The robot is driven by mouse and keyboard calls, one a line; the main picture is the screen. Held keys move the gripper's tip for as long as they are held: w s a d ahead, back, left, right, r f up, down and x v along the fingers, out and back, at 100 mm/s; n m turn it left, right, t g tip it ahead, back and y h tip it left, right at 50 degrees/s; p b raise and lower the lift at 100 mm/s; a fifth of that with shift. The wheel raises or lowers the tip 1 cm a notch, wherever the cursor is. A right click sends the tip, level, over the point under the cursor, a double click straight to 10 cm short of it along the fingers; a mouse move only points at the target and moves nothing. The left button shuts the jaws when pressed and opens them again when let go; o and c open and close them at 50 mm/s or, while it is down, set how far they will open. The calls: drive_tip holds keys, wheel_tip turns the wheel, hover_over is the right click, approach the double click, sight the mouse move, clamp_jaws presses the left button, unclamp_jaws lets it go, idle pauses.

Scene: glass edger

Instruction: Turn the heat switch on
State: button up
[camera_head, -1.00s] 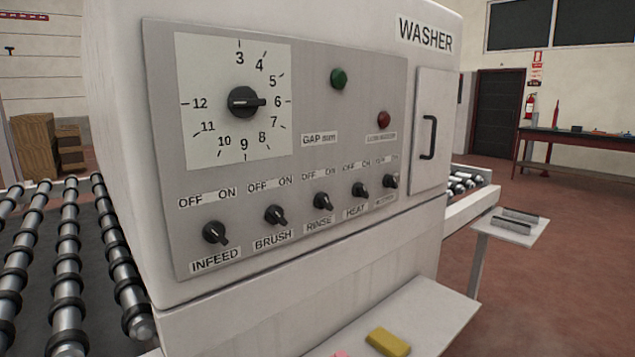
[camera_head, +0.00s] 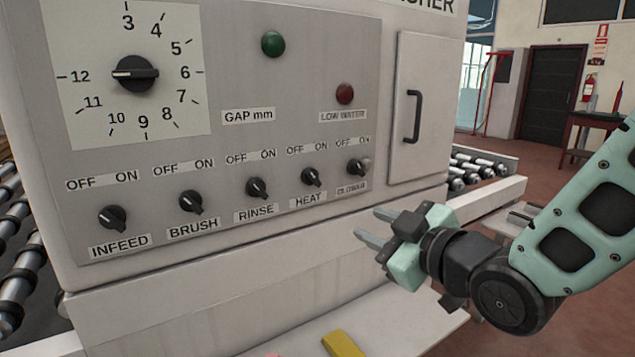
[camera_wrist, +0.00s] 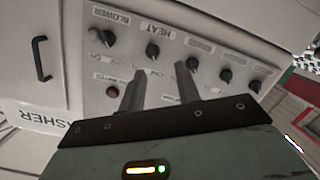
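The heat switch (camera_head: 312,177) is a black rotary knob on the grey washer panel, above the HEAT label and below OFF and ON marks. Its handle slants from upper left to lower right, like the neighbouring knobs. In the wrist view the heat switch (camera_wrist: 153,50) appears upside down, just beyond the fingertips. My gripper (camera_head: 368,226) is in front of the panel, to the lower right of the switch, with its fingers towards the panel. In the wrist view my gripper (camera_wrist: 160,75) has its fingers apart, nothing between them, not touching the switch.
The rinse knob (camera_head: 256,188) and blower knob (camera_head: 358,167) flank the heat switch. A door handle (camera_head: 413,117) sticks out at the right. A shelf (camera_head: 399,318) with a yellow block (camera_head: 343,344) lies below. Rollers (camera_head: 13,264) are at the left.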

wheel_tip(320, 180, up, 2)
drive_tip(key=n+t+y, duration=0.1)
drive_tip(key=p, duration=0.8)
approach(314, 177)
drive_tip(key=x, duration=0.8)
drive_tip(key=shift+w+a, duration=0.1)
drive_tip(key=shift+w, duration=0.1)
clamp_jaws()
